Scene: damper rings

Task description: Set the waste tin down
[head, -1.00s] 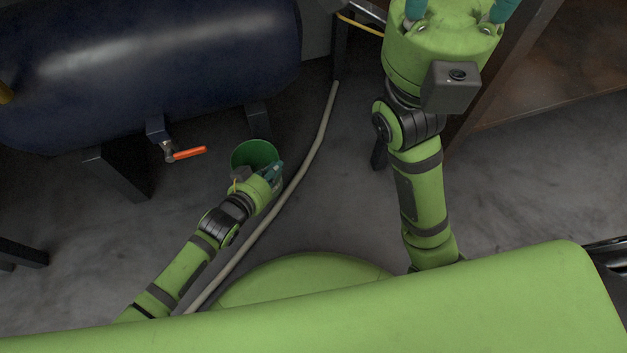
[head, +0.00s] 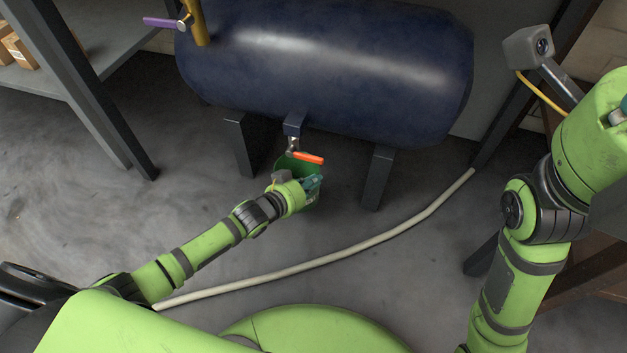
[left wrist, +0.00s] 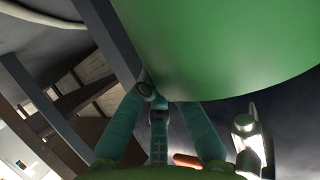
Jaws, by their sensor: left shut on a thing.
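The waste tin (head: 287,164) is a dark green round bin. In the head view it is below the orange-handled valve (head: 308,158) at the underside of the blue tank, partly covered by the handle and my gripper. My left gripper (head: 312,184) is shut on its near right side. In the left wrist view the tin's green wall (left wrist: 235,45) fills the upper right, by the teal fingers (left wrist: 160,108). Whether the tin's base touches the floor is hidden. Of my right gripper, only a teal bit (head: 620,110) shows at the right edge.
The dark blue tank (head: 330,70) stands on dark legs (head: 377,178) on either side of the tin. A pale hose (head: 350,248) crosses the floor in front. A shelf with boxes (head: 20,48) is at the left. Floor to the left is clear.

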